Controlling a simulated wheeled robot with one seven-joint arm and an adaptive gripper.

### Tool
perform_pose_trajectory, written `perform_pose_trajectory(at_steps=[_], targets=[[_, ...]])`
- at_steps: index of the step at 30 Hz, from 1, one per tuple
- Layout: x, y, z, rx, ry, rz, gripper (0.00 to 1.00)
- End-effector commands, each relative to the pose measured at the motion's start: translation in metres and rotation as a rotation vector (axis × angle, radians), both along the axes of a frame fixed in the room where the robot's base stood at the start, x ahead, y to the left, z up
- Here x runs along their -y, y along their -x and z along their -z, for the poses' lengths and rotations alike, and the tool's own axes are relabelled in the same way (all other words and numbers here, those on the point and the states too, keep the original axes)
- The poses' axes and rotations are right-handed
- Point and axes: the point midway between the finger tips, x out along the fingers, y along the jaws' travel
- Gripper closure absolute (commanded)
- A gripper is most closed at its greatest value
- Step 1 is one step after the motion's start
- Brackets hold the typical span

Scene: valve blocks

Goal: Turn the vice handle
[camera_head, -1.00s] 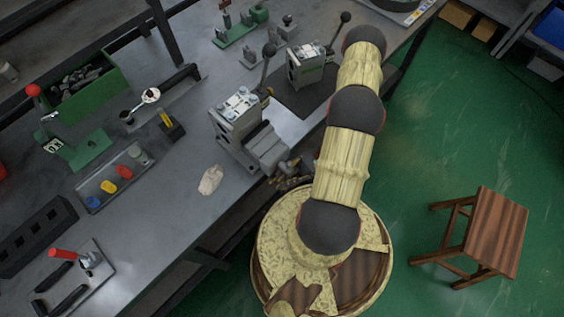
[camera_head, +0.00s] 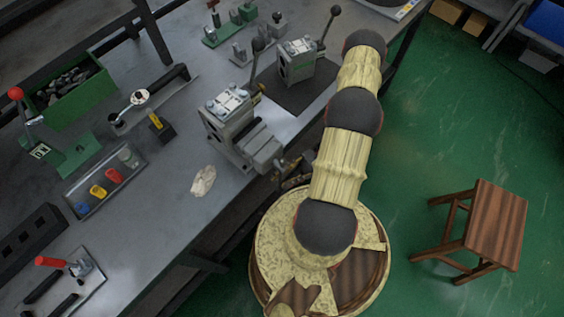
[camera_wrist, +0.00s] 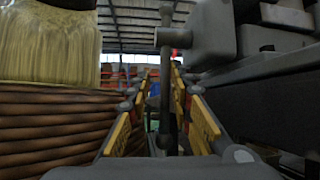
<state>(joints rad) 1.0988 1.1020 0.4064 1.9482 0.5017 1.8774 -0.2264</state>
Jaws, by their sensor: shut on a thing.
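The grey vice (camera_head: 258,150) is at the front edge of the workbench in the head view, beside a clamped valve block (camera_head: 228,106). Its handle (camera_wrist: 165,48) is an upright dark bar with a knobbed top in the wrist view. My gripper (camera_wrist: 161,85) has its yellow-padded fingers on either side of this bar and is shut on it. The exact contact is hard to see. In the head view my gripper (camera_head: 291,168) is small, low at the vice's front, and the handle there is mostly hidden. The vice body (camera_wrist: 235,35) fills the upper right of the wrist view.
The workbench (camera_head: 150,215) holds a second valve block (camera_head: 298,60), a tray of coloured pieces (camera_head: 104,182), a green bin (camera_head: 70,88) and a crumpled pale cloth (camera_head: 204,180). A wooden stool (camera_head: 485,225) stands on the clear green floor at right.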

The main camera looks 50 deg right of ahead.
Motion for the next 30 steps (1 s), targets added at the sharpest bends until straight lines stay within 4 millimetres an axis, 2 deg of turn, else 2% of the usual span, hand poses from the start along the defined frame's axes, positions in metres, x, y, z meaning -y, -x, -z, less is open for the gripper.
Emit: perform_pose_trajectory(at_steps=[18, 30], targets=[[0.023, 0.005, 0.033, 0.0, 0.003, -0.001, 0.83], [0.025, 0.005, 0.034, -0.001, 0.002, -0.001, 0.83]])
